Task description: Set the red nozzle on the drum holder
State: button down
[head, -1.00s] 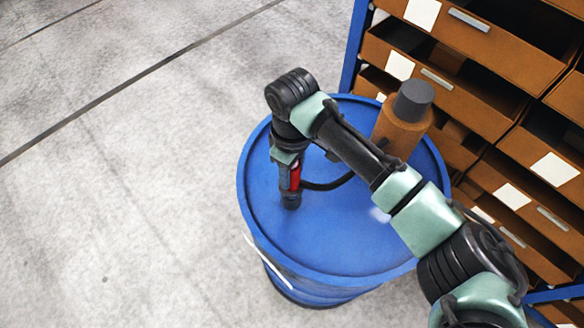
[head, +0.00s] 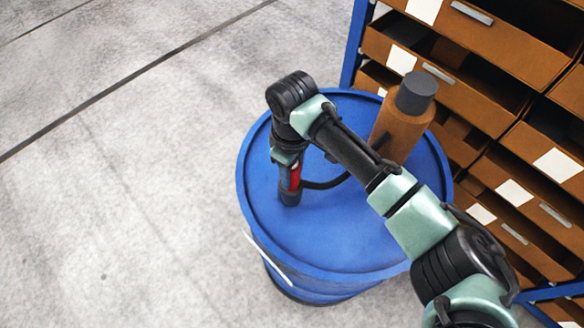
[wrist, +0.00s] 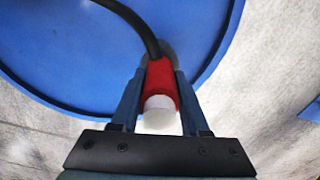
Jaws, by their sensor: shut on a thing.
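The red nozzle (head: 295,176) is between the fingers of my gripper (head: 288,178), which is shut on it over the blue drum (head: 340,235). In the wrist view the nozzle (wrist: 161,78) shows red with a pale end toward the camera, and a black hose runs from it. A dark, short cylindrical holder (head: 290,197) stands on the drum lid directly under the nozzle. The nozzle's lower end meets or overlaps the holder in the picture. I cannot tell whether it sits inside, since the fingers hide the join.
A brown bottle with a dark grey cap (head: 402,125) stands on the drum lid behind my arm. The black hose (head: 325,184) crosses the lid. A blue rack with brown drawers (head: 505,45) stands at the right. The floor at the left is clear.

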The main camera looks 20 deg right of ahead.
jog(key=shift+f+b, duration=0.35)
jog(key=shift+f, duration=0.25)
jog(key=shift+c, duration=1.6)
grip_release()
notch_tip(320, 180, up, 13)
jog(key=b, duration=0.2)
jog(key=shift+b, duration=0.4)
